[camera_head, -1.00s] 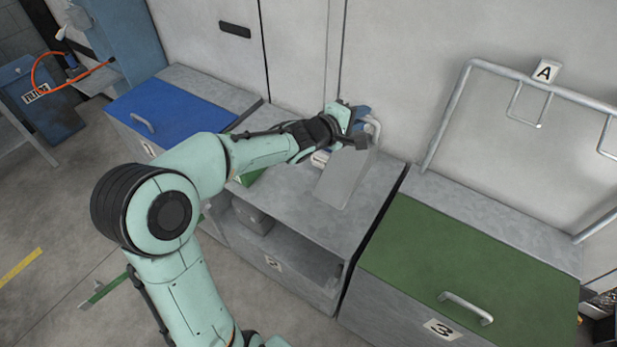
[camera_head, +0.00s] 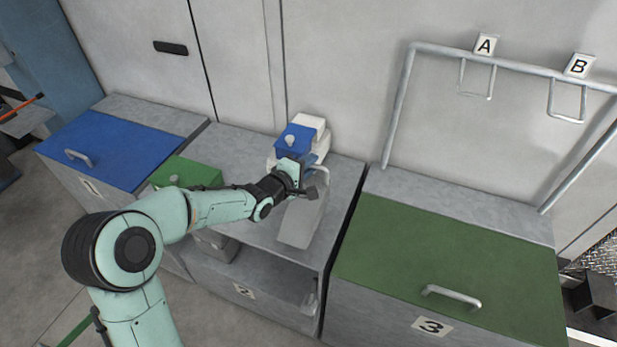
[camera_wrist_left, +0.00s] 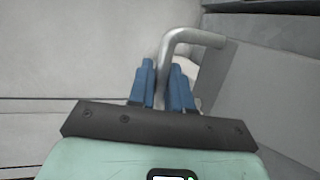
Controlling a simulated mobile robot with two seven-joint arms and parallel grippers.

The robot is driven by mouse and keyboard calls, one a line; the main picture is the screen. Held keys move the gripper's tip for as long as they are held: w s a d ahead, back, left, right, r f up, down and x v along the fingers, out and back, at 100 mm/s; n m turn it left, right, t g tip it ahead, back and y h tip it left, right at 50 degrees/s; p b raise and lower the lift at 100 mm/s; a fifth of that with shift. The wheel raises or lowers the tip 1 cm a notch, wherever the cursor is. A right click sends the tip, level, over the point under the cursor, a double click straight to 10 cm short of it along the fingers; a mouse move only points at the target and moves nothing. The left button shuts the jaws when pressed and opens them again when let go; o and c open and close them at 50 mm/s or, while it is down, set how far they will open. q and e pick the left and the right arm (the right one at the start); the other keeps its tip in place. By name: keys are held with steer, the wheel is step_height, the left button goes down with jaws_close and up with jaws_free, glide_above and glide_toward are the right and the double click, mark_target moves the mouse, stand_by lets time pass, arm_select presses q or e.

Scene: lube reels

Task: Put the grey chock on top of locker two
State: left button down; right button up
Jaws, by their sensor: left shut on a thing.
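The grey chock (camera_head: 300,222) is a wedge with a bent pipe handle, seen over the top of locker two (camera_head: 335,190). My left gripper (camera_head: 308,172) is shut on its handle. In the left wrist view, the blue fingers of the left gripper (camera_wrist_left: 163,88) sit either side of the handle (camera_wrist_left: 195,37), and the chock's grey body (camera_wrist_left: 215,75) shows to the right. I cannot tell whether the chock touches the locker top. My right gripper is not in view.
A blue-and-white object (camera_head: 296,138) stands behind the gripper, and a green object (camera_head: 187,173) stands to the left. Locker one (camera_head: 120,150) has a blue lid, locker three (camera_head: 445,270) a green one. A pipe rack (camera_head: 400,105) rises behind locker three.

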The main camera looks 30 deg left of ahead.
mark_target(307, 182)
arm_select(q)
steer(key=shift+f+b, duration=0.35)
steer(key=shift+f, duration=1.6)
steer(key=c, duration=1.1)
jaws_free()
steer(key=shift+f, duration=0.15)
steer(key=shift+o, duration=0.2)
steer(key=shift+s, duration=0.1)
steer(key=shift+s+a+r, duration=0.1)
steer(key=shift+s+r, duration=0.15)
steer(key=shift+s, duration=0.1)
steer(key=p+v, duration=0.1)
steer(key=v, duration=1)
